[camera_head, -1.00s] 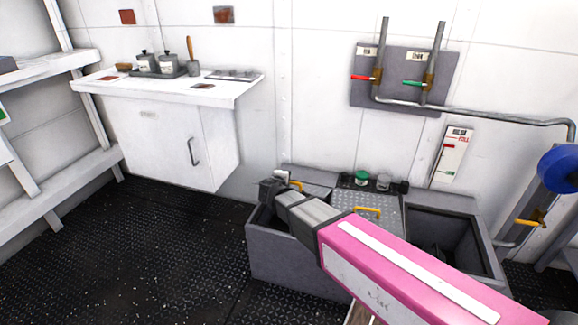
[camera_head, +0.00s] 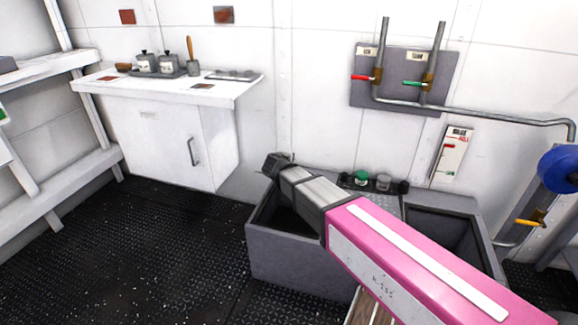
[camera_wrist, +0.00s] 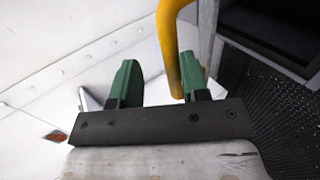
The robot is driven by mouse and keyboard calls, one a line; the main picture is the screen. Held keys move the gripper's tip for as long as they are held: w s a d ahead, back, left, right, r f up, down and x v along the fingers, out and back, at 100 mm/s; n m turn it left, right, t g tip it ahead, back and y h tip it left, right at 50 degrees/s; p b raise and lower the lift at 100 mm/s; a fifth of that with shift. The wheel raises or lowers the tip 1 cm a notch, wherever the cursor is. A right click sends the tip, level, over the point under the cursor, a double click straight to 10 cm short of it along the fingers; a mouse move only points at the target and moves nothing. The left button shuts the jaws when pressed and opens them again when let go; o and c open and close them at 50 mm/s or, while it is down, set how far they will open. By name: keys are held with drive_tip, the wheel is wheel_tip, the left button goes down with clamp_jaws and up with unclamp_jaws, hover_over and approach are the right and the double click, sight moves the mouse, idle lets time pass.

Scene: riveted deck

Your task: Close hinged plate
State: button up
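A grey box (camera_head: 285,262) stands on the floor by the wall, with a dark open left compartment and an open right one. A strip of plate (camera_head: 387,204) shows between them; my arm hides much of it. My gripper (camera_head: 278,163) is above the box's back left corner. In the wrist view a yellow handle (camera_wrist: 180,50) reaches down between my green fingers (camera_wrist: 158,84). It is close to the right finger, and the fingers stand apart. Whether they touch the handle cannot be told. A grey panel edge (camera_wrist: 207,38) shows beside the handle. The hinged plate is not clearly visible.
Several jars (camera_head: 361,178) stand at the box's back edge. A white cabinet (camera_head: 165,140) with a counter is at the left. A valve panel (camera_head: 395,85) with pipes is above the box. A blue wheel (camera_head: 560,168) is at the right. The dark floor at the left is clear.

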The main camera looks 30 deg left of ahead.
drive_tip(key=v, duration=1.2)
drive_tip(key=shift+s, duration=0.25)
idle(0.8)
drive_tip(key=shift+d, duration=0.1)
